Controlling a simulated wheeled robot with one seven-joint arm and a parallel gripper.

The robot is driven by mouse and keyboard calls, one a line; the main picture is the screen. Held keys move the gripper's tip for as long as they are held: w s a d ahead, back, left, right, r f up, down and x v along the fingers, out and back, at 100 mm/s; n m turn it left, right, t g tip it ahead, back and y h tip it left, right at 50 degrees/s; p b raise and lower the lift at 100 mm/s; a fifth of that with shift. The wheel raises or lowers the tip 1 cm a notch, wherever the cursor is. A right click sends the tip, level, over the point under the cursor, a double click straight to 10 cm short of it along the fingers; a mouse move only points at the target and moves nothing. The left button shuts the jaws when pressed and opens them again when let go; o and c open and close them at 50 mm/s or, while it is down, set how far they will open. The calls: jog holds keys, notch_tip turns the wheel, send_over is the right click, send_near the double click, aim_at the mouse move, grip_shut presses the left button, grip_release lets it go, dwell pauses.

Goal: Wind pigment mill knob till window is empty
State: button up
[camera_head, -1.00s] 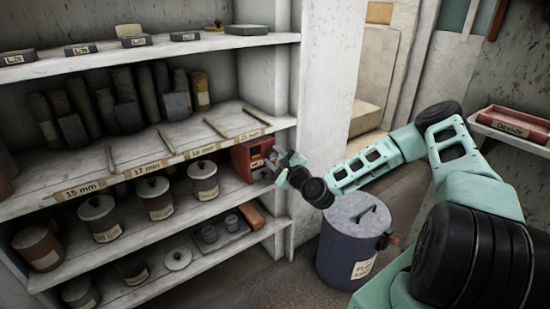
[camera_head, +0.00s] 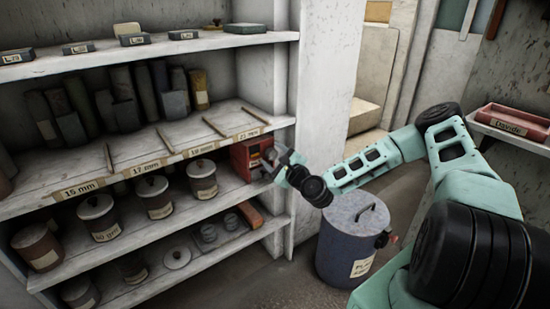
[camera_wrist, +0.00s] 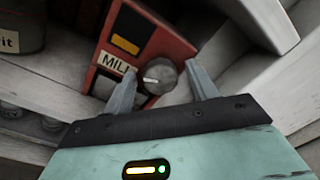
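The red pigment mill (camera_head: 246,160) stands at the right end of the middle shelf; it also shows in the wrist view (camera_wrist: 150,22). Its face has a "MILL" label, a dark-framed window (camera_wrist: 126,43) showing orange-yellow, and a round grey knob (camera_wrist: 160,76) with a white pointer mark. My gripper (camera_wrist: 163,84) is open, its two fingers apart at either side of the knob in the wrist view. Gaps show beside the knob, and I see no firm contact. In the head view my gripper (camera_head: 273,160) is in front of the mill and hides part of its face.
Lidded jars (camera_head: 155,197) line the shelf left of the mill. A white shelf post (camera_head: 312,120) stands close right of my gripper. A lidded blue-grey bin (camera_head: 345,250) is on the floor below my forearm. A red tray (camera_head: 512,124) lies on the right shelf.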

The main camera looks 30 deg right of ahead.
jog(key=shift+s, duration=0.1)
jog(key=s+p, duration=0.1)
jog(key=s, duration=1.6)
jog(key=shift+f, duration=0.3)
jog(key=shift+s+d, duration=0.1)
